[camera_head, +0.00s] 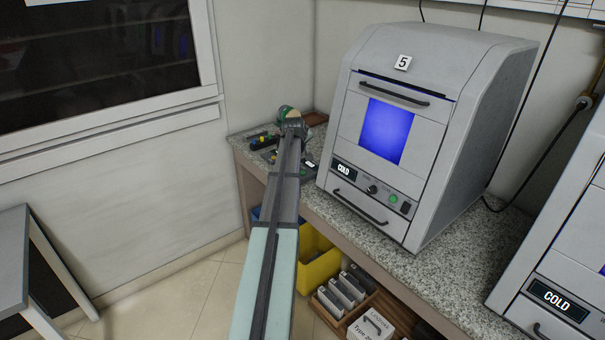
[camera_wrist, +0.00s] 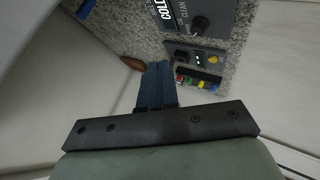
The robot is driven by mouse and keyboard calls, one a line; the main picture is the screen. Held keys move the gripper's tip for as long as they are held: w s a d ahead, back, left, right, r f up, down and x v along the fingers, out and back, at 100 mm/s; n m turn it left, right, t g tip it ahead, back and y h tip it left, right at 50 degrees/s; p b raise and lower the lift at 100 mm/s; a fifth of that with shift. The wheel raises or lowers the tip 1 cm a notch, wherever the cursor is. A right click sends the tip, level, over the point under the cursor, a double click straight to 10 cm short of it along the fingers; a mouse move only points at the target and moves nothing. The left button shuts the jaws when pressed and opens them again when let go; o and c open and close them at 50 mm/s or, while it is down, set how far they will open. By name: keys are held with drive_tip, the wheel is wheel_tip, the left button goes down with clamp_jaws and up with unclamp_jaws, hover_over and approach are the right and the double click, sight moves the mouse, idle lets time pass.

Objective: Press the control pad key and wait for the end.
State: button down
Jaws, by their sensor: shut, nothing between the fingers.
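A dark control pad (camera_wrist: 205,57) lies on the speckled counter. In the wrist view it has a yellow round key, small lit marks and a black part at its left end. In the head view the pad (camera_head: 271,156) is partly hidden by my arm. My gripper (camera_wrist: 157,68) is shut and empty, its blue fingers together. In the wrist view the fingertips appear left of the pad and apart from the yellow key; their height above the counter is unclear. In the head view my arm hides the fingertips.
A grey machine (camera_head: 430,110) marked 5, with a blue-lit window and a COLD display, stands right of the pad. A strip with coloured parts (camera_wrist: 197,83) lies beside the pad. Another machine (camera_head: 560,290) stands at right. A yellow bin (camera_head: 320,270) sits below the counter.

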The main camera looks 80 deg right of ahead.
sight(302, 173)
drive_tip(key=shift+f, duration=0.1)
drive_tip(key=shift+f, duration=4.3)
drive_tip(key=shift+f, duration=0.15)
drive_tip(key=shift+f, duration=0.3)
